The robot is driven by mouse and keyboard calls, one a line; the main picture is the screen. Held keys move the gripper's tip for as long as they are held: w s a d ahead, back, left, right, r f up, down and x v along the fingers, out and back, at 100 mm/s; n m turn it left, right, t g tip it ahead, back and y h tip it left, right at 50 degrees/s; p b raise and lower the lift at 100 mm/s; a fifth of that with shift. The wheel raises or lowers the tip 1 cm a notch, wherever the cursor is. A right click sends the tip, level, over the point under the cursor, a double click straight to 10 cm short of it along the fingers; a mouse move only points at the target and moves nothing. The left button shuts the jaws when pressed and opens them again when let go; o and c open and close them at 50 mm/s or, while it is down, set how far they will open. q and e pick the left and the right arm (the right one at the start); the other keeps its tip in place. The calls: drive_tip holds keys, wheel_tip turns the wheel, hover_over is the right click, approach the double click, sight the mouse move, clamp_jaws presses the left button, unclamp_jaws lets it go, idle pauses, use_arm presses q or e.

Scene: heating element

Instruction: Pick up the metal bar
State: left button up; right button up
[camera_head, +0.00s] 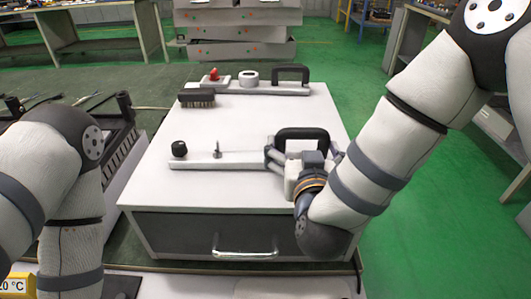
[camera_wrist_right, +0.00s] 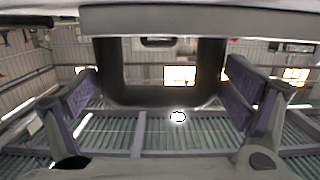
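A light grey metal bar (camera_head: 232,161) lies across the near part of a white cabinet top (camera_head: 160,185). It has a black knob at its left end, an upright pin and a black loop handle (camera_head: 303,133) at its right. My right gripper (camera_head: 303,157) is at this handle end and covers part of the bar. In the right wrist view, its purple-padded fingers (camera_wrist_right: 160,100) are spread on either side of the black handle (camera_wrist_right: 160,95), with gaps visible. The grey bar also shows along the top (camera_wrist_right: 200,20). My left arm is at the left; its gripper is out of view.
A second similar bar (camera_head: 262,89) with a black handle lies farther back. A black brush (camera_head: 196,98), a white ring (camera_head: 248,78) and a red-topped part (camera_head: 213,75) are near it. The cabinet has a drawer handle (camera_head: 245,254) in front. A dark rack (camera_head: 118,145) stands left.

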wheel_tip(320, 180, up, 10)
drive_tip(key=shift+r, duration=0.1)
idle(0.4)
drive_tip(key=shift+f, duration=5.25)
